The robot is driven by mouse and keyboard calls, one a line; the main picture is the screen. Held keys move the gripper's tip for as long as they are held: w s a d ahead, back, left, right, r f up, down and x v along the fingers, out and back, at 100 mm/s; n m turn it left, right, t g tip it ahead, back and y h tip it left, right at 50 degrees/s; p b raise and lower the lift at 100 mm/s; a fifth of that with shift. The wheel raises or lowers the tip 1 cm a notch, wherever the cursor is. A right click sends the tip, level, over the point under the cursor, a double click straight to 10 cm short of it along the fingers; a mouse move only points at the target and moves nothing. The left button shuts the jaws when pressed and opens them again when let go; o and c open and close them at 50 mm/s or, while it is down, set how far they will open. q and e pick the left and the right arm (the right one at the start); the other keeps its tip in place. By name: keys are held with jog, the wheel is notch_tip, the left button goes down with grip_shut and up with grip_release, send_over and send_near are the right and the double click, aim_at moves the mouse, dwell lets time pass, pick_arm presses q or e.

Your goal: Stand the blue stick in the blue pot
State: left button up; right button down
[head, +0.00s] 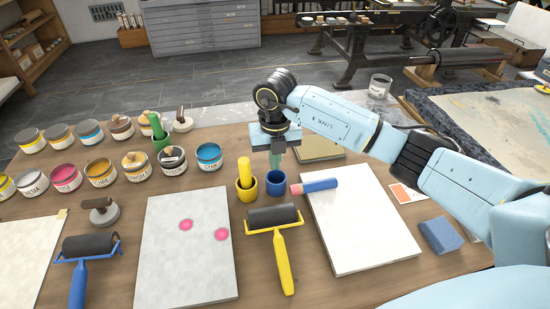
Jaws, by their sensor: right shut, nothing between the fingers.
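The blue stick (320,186) lies on its side across the upper left corner of the right pale slab, its pinkish end pointing left. The small blue pot (275,188) stands upright just left of that end, with no stick standing in it. My right gripper (275,166) points down directly above or just behind the blue pot. It is shut and empty; its fingertips are close to the pot's rim, and I cannot tell whether they touch. My left gripper is not in view.
A yellow pot (246,190) with a yellow stick (244,172) stands close left of the blue pot. A yellow roller (276,220) lies in front. Ink tins, including a cyan one (209,157), stand to the left. A blue block (441,235) lies at right.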

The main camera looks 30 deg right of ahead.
jog(key=c, duration=2.1)
grip_release()
jog(key=o, duration=0.4)
